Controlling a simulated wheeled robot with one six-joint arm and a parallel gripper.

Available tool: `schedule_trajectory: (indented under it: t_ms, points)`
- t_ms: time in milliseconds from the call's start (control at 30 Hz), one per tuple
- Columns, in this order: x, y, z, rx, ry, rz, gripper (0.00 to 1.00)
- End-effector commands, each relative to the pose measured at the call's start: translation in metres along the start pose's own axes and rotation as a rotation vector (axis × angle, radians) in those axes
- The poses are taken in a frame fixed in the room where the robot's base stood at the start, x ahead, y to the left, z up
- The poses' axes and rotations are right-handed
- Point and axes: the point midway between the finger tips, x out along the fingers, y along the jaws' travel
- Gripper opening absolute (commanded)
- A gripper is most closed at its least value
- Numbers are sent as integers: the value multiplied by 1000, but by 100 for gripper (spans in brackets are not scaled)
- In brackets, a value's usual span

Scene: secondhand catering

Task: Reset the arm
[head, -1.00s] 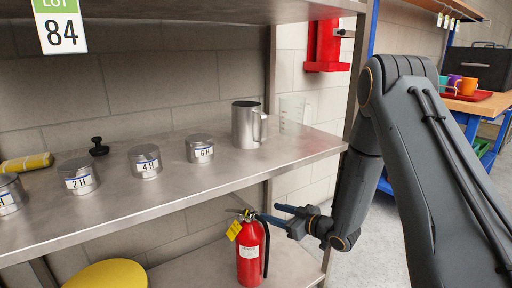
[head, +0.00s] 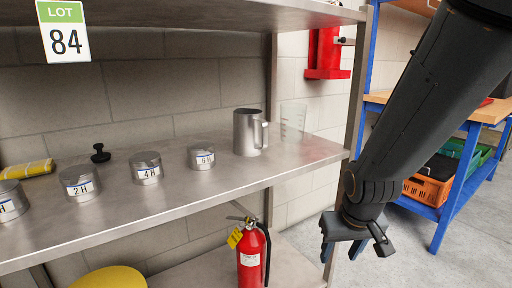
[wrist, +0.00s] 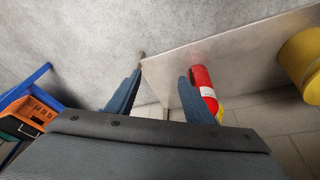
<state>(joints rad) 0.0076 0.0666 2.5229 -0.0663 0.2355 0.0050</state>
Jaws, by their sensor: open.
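My gripper (head: 343,250) hangs at the lower right of the head view, to the right of the steel shelf's front corner. Its jaws are open and empty, pointing down. In the wrist view my gripper (wrist: 160,95) shows two blue-grey fingers spread apart, with the lower shelf's corner and bare floor beyond them. The arm comes down from the upper right of the head view.
The steel shelf (head: 200,200) carries several labelled tins, a metal jug (head: 248,132) and a clear beaker (head: 293,120). A red fire extinguisher (head: 251,257) stands on the lower shelf. A blue-framed bench (head: 446,215) with an orange crate (head: 426,192) is at right.

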Motion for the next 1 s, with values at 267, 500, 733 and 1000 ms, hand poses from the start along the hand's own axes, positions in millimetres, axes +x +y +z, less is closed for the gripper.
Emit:
schedule_trajectory:
  t_ms: [267,500,733,1000]
  points:
    - [-26,-38,39,-5,-102,-47,48]
    - [-45,-95,54,-122,-137,-98,48]
    - [-72,-157,84,-271,-185,-158,48]
    - [-95,-196,116,-384,-229,-199,48]
